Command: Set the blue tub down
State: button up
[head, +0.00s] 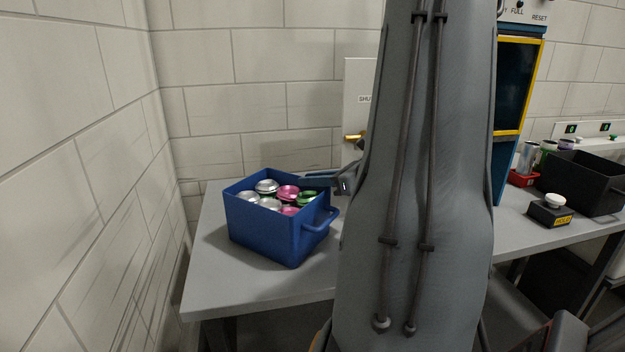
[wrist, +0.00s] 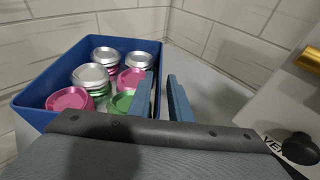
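The blue tub (head: 262,232) stands upright on the left part of the grey table and appears to rest on its top. It holds several cans with silver, pink and green tops. A handle (head: 320,221) sticks out of its right side. In the wrist view the tub (wrist: 38,92) fills the left, with its right wall by the fingers. My gripper (head: 318,181) is at the tub's back right rim, partly hidden behind my arm. In the wrist view my gripper (wrist: 161,84) shows two blue-grey fingers apart, the left one over the tub's cans and the right one outside.
The grey table (head: 225,290) has bare room in front of the tub. Block walls stand close at the left and back. A light panel (head: 362,100) with a yellow handle is behind. A black bin (head: 585,183) and a small button box (head: 550,212) are at the right.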

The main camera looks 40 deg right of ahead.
jog(key=shift+r, duration=0.1)
jog(key=shift+s+r, duration=0.1)
jog(key=shift+r, duration=0.05)
jog(key=b+v, duration=0.1)
jog(key=v, duration=1)
jog(key=shift+s, duration=0.4)
jog(key=shift+r, duration=0.1)
